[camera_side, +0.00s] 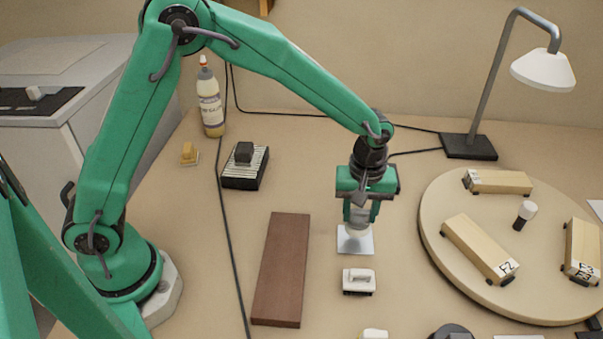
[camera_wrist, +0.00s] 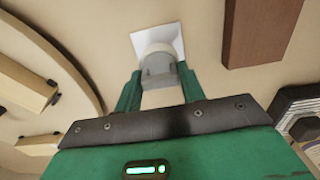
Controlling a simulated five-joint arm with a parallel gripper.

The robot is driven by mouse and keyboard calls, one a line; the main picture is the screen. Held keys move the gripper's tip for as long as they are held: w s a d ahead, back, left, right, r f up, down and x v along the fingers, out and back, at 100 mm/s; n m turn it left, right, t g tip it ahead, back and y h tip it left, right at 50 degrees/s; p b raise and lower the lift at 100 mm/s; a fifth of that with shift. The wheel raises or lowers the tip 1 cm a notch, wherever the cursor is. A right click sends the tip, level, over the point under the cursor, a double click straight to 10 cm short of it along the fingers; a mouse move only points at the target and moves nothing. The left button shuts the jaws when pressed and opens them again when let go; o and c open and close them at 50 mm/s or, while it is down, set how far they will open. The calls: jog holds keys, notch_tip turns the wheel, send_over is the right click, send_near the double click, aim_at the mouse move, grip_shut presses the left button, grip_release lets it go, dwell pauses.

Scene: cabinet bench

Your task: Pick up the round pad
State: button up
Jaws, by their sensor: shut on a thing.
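The round pad (camera_side: 357,229) has a pale round end and a greyish body, seen under my gripper (camera_side: 360,210). In the wrist view the pad (camera_wrist: 156,60) sits between the two green fingers of my gripper (camera_wrist: 160,86), which are shut on it. Its upper part is partly hidden by the fingers in the side view. A white square (camera_side: 346,243) lies on the bench just below the pad. It also shows behind the pad in the wrist view (camera_wrist: 170,32). I cannot tell whether the pad touches the square.
A brown board (camera_side: 281,270) lies to the left, and a small white block (camera_side: 358,281) lies in front. A round wooden disc (camera_side: 440,225) with several wooden blocks stands to the right. A lamp (camera_side: 543,70), a bottle (camera_side: 210,104) and a dark device (camera_side: 245,168) stand farther back.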

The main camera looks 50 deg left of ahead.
jog(key=s+d+r, duration=0.7)
jog(key=s, duration=0.2)
jog(key=shift+s, duration=0.2)
jog(key=shift+r, duration=0.15)
dwell(0.3)
